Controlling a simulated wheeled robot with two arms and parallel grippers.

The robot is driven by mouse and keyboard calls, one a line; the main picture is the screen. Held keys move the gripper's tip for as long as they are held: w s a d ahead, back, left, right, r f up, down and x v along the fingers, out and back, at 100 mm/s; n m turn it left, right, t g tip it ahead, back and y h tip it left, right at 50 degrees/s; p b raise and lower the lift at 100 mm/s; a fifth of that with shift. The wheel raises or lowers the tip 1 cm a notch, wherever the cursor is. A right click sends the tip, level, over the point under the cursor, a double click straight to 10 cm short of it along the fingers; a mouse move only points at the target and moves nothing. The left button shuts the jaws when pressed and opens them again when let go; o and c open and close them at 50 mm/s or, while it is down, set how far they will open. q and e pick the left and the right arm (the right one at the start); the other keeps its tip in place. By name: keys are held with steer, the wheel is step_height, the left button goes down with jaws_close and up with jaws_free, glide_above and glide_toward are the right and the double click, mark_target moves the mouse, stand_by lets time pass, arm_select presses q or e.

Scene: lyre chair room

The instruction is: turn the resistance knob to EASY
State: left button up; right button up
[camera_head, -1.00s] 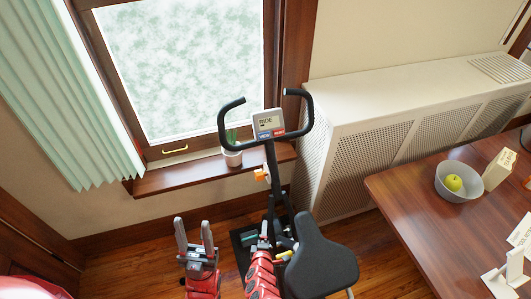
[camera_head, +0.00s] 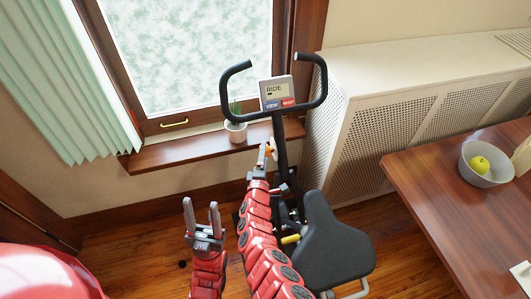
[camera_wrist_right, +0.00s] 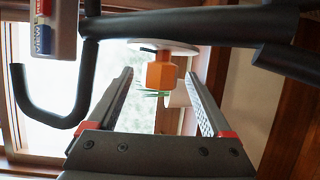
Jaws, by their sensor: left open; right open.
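The resistance knob (camera_wrist_right: 160,74) is an orange faceted block on a white round plate (camera_wrist_right: 165,48) on the exercise bike's post (camera_head: 280,140). In the right wrist view it sits between the two finger tips, with visible gaps on both sides. My right gripper (camera_head: 266,153) is open and reaches up to the knob, mostly covering it in the head view. The EASY mark cannot be read. My left gripper (camera_head: 201,204) is open and empty, low over the floor left of the bike.
The bike's console (camera_head: 277,94) and black handlebar (camera_head: 236,90) stand above the knob. A potted plant (camera_head: 235,130) is on the windowsill. The bike seat (camera_head: 325,245) is right of my right arm. A table with a bowl (camera_head: 487,165) is at the right.

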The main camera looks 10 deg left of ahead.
steer(key=w+b, duration=0.2)
steer(key=w, duration=0.1)
steer(key=w+b, duration=0.1)
steer(key=shift+w+f, duration=0.25)
steer(key=shift+f, duration=0.1)
steer(key=shift+w+r, duration=0.2)
steer(key=shift+w, duration=0.25)
jaws_close()
steer(key=shift+s+d+f+n+g+h+p, duration=0.15)
steer(key=shift+f+n+g+p, duration=0.15)
steer(key=shift+g+p, duration=0.95)
steer(key=shift+a+f+n+g+h+p, duration=0.1)
steer(key=shift+f+n+g+h+p, duration=0.2)
steer(key=shift+g+p, duration=0.9)
steer(key=shift+s+d+f+n+g+h+p, duration=0.1)
steer(key=shift+n+g+p, duration=0.45)
steer(key=shift+p, duration=1.25)
steer(key=shift+f, duration=0.1)
